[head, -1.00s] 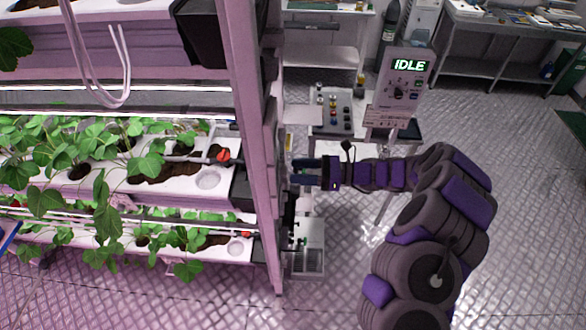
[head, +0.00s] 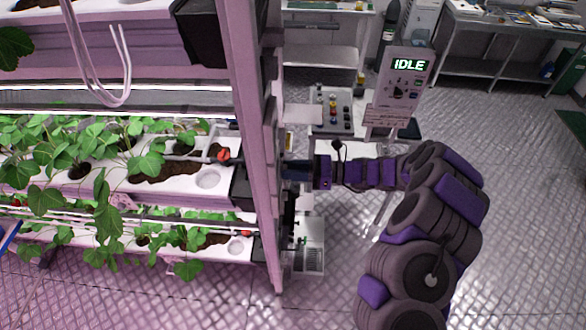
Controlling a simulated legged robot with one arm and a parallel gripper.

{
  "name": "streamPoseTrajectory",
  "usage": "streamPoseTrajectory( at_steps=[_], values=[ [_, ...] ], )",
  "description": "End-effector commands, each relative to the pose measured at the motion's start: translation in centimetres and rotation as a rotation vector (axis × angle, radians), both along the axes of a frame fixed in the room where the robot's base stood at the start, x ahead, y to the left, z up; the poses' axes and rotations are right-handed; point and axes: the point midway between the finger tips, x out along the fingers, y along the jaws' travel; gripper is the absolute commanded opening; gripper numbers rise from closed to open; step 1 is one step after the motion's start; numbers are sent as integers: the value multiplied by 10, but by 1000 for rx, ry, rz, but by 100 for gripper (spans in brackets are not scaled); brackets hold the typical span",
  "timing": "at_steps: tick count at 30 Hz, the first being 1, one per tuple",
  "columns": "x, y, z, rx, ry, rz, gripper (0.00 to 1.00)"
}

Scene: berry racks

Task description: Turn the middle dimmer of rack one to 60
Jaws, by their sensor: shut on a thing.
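The rack (head: 246,120) stands at the left, with its pink post edge-on to the head view. My gripper (head: 292,170) is at the right side of this post, at the height of the middle planted shelf, pointing left. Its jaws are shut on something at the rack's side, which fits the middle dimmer. The dimmer itself, its scale and its setting are hidden by the post and the gripper. My purple and grey arm (head: 370,172) reaches in from the right.
A machine with an IDLE display (head: 408,66) stands behind the arm, beside a panel of coloured buttons (head: 334,112). A grey box (head: 308,262) is below the gripper at the post. A metal bench (head: 500,45) is at the back right. The floor at the right is clear.

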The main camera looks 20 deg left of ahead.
Motion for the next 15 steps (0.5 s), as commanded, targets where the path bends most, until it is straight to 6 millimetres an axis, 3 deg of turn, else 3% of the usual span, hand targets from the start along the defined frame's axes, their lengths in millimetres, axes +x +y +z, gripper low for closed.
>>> streamPoseTrajectory(
  at_steps=[4, 10, 15],
  values=[
    [1, 0, 0, 1, 0, -3, 1],
    [2, 0, -2, 11, -39, -3, 1],
    [2, 0, -4, 44, -171, -4, 1]
  ],
)
